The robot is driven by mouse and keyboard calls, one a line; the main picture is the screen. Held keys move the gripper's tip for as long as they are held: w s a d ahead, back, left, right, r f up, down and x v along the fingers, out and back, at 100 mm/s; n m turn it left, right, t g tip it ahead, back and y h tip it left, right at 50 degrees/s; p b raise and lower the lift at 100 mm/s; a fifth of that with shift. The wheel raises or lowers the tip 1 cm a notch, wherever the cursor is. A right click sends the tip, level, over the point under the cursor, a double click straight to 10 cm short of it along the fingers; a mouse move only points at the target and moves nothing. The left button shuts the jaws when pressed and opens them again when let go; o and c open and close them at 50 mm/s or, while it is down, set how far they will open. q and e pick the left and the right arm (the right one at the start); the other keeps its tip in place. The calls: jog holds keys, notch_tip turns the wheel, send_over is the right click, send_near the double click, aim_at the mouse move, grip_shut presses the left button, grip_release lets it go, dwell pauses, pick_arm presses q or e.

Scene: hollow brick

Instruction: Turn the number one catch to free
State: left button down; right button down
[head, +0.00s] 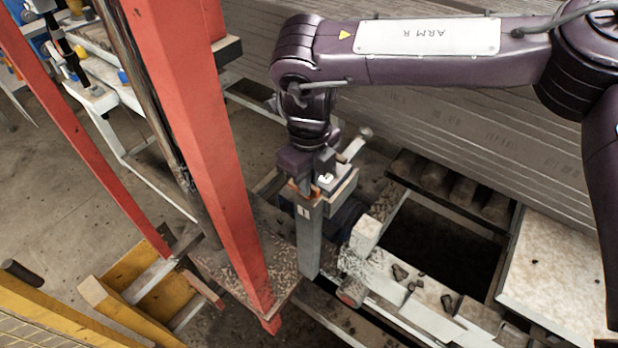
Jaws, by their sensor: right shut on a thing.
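My right gripper (308,187) points down at the top of a grey upright post (309,240) in the middle of the head view. Its jaws are shut on a small orange part at the post's top, likely a catch; the fingers hide most of it. The post bears two short white marks (303,211) just below the jaws. A small white mark shows on a block (325,178) right beside the gripper; I cannot read it. A short pale lever (356,144) sticks out behind the gripper. Whether the catch is turned cannot be told. My left gripper is not in view.
A thick red post (205,130) stands close left of the gripper. A dark open pit (440,245) with rubble at its edge lies to the right. Grey ribbed panels (430,130) stand behind my right arm. Yellow beams (120,310) lie at lower left.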

jog(key=shift+w+r+n, duration=0.15)
jog(key=shift+n, duration=0.45)
jog(key=c, duration=1.5)
grip_release()
jog(key=shift+r, duration=0.15)
notch_tip(320, 180, up, 7)
jog(key=shift+r+b, duration=0.2)
jog(key=shift+b, duration=0.9)
